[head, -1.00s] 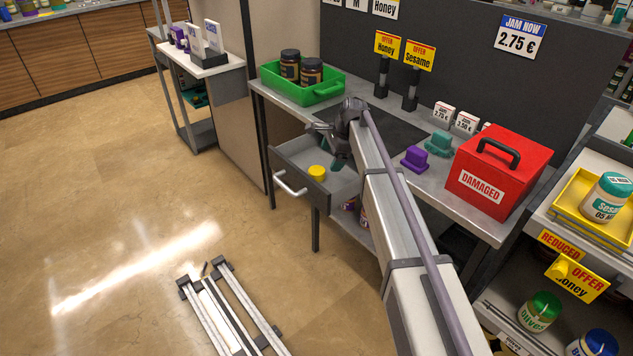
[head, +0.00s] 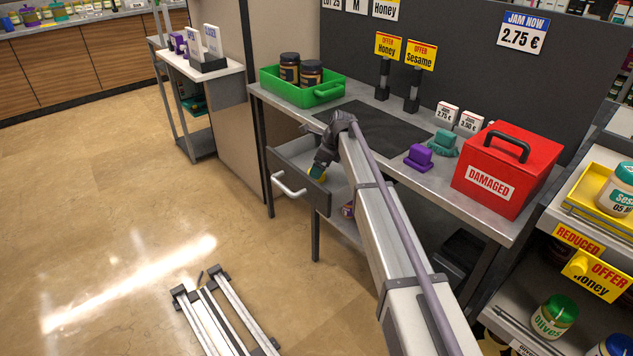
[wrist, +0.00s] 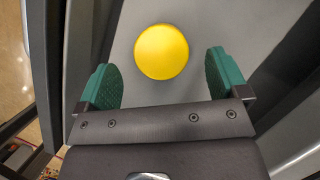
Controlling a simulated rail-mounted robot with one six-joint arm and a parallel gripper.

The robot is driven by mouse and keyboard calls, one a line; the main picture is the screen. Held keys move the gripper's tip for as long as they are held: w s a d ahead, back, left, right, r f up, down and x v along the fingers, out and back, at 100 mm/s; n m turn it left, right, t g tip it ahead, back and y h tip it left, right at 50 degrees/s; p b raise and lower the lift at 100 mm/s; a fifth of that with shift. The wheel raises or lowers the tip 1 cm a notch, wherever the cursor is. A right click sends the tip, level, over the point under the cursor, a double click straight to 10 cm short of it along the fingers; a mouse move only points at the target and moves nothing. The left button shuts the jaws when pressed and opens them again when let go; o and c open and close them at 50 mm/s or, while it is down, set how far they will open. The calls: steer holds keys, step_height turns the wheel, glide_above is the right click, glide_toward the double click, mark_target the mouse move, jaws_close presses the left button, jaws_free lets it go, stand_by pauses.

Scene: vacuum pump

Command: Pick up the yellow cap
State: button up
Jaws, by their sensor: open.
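The yellow cap (wrist: 162,52) is round and lies flat on the grey floor of the open drawer. In the wrist view it sits between and slightly ahead of the two green finger pads, with a gap on both sides. My gripper (wrist: 165,80) is open and empty, pointing down at the cap.
The drawer walls stand close around my gripper. Above it, the counter holds a green crate (head: 300,99) with two dark jars, a purple block (head: 419,157), a teal block (head: 442,144) and a red box (head: 508,169) marked DAMAGED. The floor in front is mostly open.

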steer(key=b+x, duration=0.2)
steer(key=x, duration=0.1)
steer(key=shift+w+f, duration=0.1)
steer(key=shift+f, duration=0.3)
steer(key=shift+r, duration=0.25)
steer(key=c, duration=1)
